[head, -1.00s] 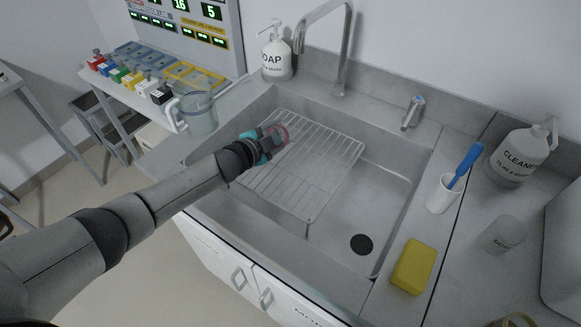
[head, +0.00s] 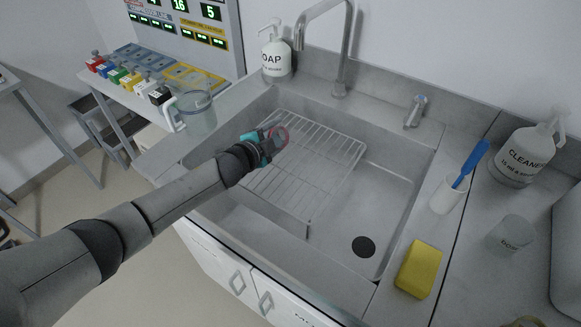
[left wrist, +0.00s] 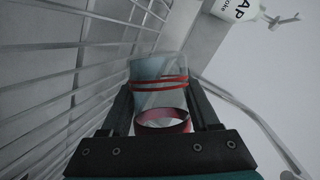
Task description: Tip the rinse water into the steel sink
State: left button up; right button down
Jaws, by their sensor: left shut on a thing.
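My left gripper (head: 266,144) is over the left part of the steel sink (head: 402,190), above the wire rack (head: 322,168). It is shut on a small clear cup (head: 281,137) with red bands. In the left wrist view the cup (left wrist: 158,72) sits between both fingers of the left gripper (left wrist: 160,95), and a pale bluish tint shows in it. I cannot tell its water level or exact tilt. The dark drain (head: 364,246) is bare at the sink's front right. My right gripper is not in view.
A clear jug (head: 197,115) stands left of the sink. A soap bottle (head: 276,58) and the tap (head: 342,60) are behind it. A yellow sponge (head: 419,269), brush cup (head: 447,194), clear beaker (head: 512,234) and cleaner bottle (head: 520,158) stand right. The sink's right part is clear.

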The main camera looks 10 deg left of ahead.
pick_arm(q)
jog(key=shift+r+m+t+y+b, duration=0.4)
jog(key=shift+r+m+t+b, duration=0.2)
jog(key=shift+m+b, duration=0.6)
dwell(0.8)
jog(key=shift+s+d+f+m+t+b, duration=0.3)
jog(key=shift+s+d+f+m+b, duration=0.15)
jog(key=shift+b, duration=0.95)
jog(key=shift+d, duration=0.15)
dwell(0.5)
jog(key=shift+d+r+m+t+b, duration=0.1)
jog(key=shift+r+m+t+b, duration=0.25)
jog(key=shift+m+b, duration=0.3)
dwell(0.6)
jog(key=shift+r+m+t+y, duration=0.25)
jog(key=shift+r+m+y, duration=0.05)
jog(key=shift+r, duration=0.05)
